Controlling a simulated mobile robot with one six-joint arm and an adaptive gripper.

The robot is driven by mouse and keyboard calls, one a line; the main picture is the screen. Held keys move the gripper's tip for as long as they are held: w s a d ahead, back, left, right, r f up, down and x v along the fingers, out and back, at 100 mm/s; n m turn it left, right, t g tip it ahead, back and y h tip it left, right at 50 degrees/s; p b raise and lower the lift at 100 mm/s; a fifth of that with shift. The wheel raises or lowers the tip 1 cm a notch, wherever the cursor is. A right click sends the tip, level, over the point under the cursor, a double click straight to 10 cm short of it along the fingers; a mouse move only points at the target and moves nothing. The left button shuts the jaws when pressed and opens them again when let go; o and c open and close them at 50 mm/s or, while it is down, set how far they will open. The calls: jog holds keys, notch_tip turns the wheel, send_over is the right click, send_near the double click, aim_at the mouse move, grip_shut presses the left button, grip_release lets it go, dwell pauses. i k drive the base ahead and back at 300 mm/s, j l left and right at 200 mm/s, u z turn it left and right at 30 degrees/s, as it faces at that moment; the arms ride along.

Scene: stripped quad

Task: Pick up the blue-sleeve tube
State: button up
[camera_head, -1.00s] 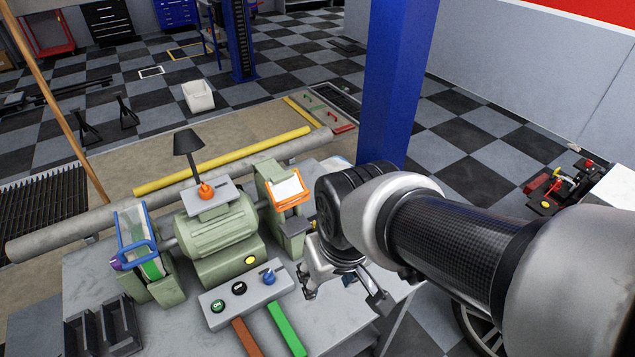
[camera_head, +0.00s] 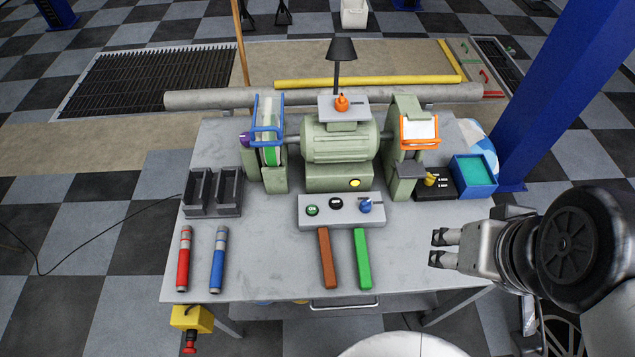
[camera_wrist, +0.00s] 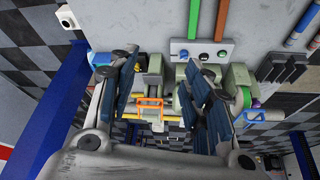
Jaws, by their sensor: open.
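The blue-sleeve tube (camera_head: 218,258) lies on the grey bench at the front left, a blue tube with a grey band and end. It lies beside a red tube (camera_head: 184,258), apart from it. In the wrist view a blue tube (camera_wrist: 301,26) shows at the upper right edge. My gripper (camera_head: 437,248) is over the right part of the bench, far to the right of the blue-sleeve tube. It is open and nothing is between its fingers. In the wrist view its fingers (camera_wrist: 163,85) stand wide apart.
A bench grinder (camera_head: 340,150) stands at the back middle of the bench (camera_head: 270,275). A switch box (camera_head: 341,210), a brown bar (camera_head: 327,258) and a green bar (camera_head: 362,258) lie between my gripper and the tubes. Dark holders (camera_head: 212,193) stand behind the tubes. A blue box (camera_head: 473,176) sits back right.

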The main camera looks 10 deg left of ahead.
aim_at(220, 253)
jog(key=u, duration=2)
jog(key=k+l+z, duration=0.25)
jog(key=l+z, duration=0.2)
jog(key=l, duration=0.2)
jog(key=k, duration=0.05)
